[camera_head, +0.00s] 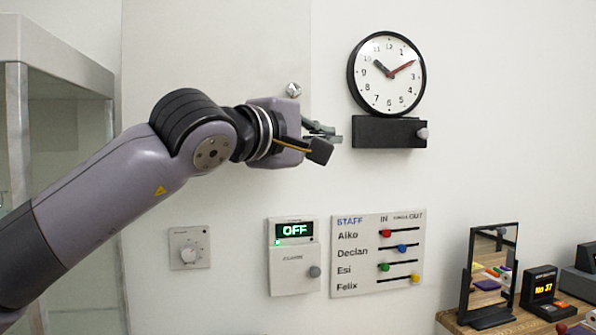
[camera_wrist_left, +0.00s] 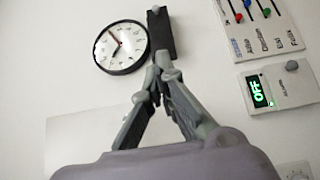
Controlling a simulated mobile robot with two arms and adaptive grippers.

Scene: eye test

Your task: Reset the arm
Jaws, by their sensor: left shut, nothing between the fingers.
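My left arm comes in from the left in the head view, with my left gripper (camera_head: 325,141) in front of the white wall, left of the black box under the clock. The gripper is shut and holds nothing. In the wrist view the fingertips of my left gripper (camera_wrist_left: 160,66) meet below the clock's black box. Whether they touch anything on the wall cannot be told. My right gripper is not in view.
A round wall clock (camera_head: 395,88) hangs above a black box (camera_head: 385,132). Below are a dial (camera_head: 189,247), a white box reading OFF (camera_head: 294,257) and a staff slider board (camera_head: 350,281). A mirror (camera_head: 489,270) and a "No 37" display (camera_head: 541,288) stand lower right. A cabinet (camera_head: 60,60) is left.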

